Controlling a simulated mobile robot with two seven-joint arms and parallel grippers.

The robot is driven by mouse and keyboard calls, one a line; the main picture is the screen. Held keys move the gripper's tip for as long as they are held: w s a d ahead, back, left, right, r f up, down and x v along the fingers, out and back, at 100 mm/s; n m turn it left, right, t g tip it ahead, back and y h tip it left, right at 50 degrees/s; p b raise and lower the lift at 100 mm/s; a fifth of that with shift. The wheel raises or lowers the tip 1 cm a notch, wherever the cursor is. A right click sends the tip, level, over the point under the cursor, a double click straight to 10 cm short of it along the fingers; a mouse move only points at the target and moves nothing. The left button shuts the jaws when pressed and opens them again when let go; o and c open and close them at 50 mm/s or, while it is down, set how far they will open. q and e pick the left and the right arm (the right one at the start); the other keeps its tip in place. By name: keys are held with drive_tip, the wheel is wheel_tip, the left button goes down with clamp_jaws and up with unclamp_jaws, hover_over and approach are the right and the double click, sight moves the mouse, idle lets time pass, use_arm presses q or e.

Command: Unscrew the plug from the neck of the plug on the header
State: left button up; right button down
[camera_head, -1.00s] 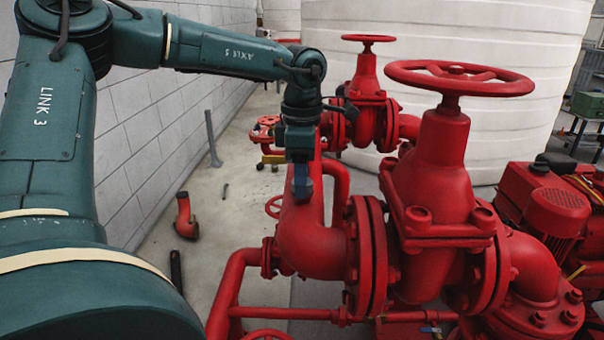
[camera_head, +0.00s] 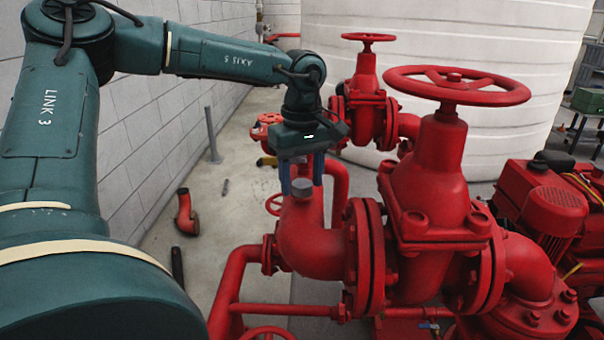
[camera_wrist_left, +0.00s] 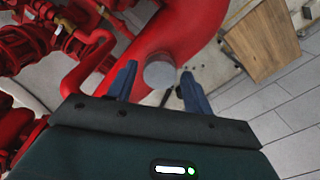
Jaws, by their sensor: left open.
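The plug (camera_head: 302,187) is a grey round cap on top of the red header pipe (camera_head: 312,238) in the head view. In the left wrist view the plug (camera_wrist_left: 160,74) shows as a grey disc on the red pipe (camera_wrist_left: 180,30). My left gripper (camera_head: 301,186) points down over the header, its two blue fingers apart. In the left wrist view the fingers (camera_wrist_left: 160,82) stand on either side of the plug, with a visible gap on each side. The plug's neck is mostly hidden beneath the cap. My right gripper is not in view.
A large red gate valve (camera_head: 435,185) with a handwheel (camera_head: 458,84) stands right of the header. A smaller valve (camera_head: 366,95) stands behind. A red elbow (camera_head: 186,212) lies on the floor by the block wall. A white tank (camera_head: 480,50) fills the back.

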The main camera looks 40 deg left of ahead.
use_arm(q)
drive_tip(key=m, duration=0.5)
drive_tip(key=shift+m+p, duration=0.35)
drive_tip(key=shift+m, duration=0.05)
drive_tip(key=m, duration=0.5)
drive_tip(key=shift+c, duration=0.3)
drive_tip(key=c, duration=0.9)
drive_tip(key=shift+f+n+b, duration=0.1)
drive_tip(key=shift+n+b, duration=0.25)
drive_tip(key=shift+n, duration=0.15)
drive_tip(key=shift+n+b, duration=0.3)
drive_tip(key=shift+n, duration=1.4)
